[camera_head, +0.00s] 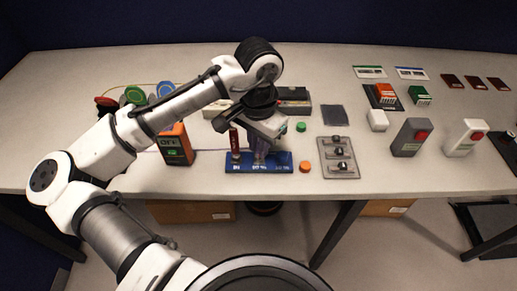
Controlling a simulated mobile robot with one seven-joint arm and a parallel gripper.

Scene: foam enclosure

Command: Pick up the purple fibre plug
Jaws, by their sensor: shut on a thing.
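The purple fibre plug (260,149) stands upright at the middle of a blue holder (283,168) near the table's front edge. My gripper (262,138) comes down from above and is shut on the plug. The gripper's body hides the plug's upper part. I cannot tell whether its lower end is in the holder or just above it. A dark red upright piece (235,142) stands at the holder's left end, beside my gripper.
An orange tester (175,145) stands to the left. A metal plate with knobs (338,160), an orange cap (305,167) and a green cap (301,127) lie to the right. Grey and white switch boxes stand farther right. The table's front edge is close to the holder.

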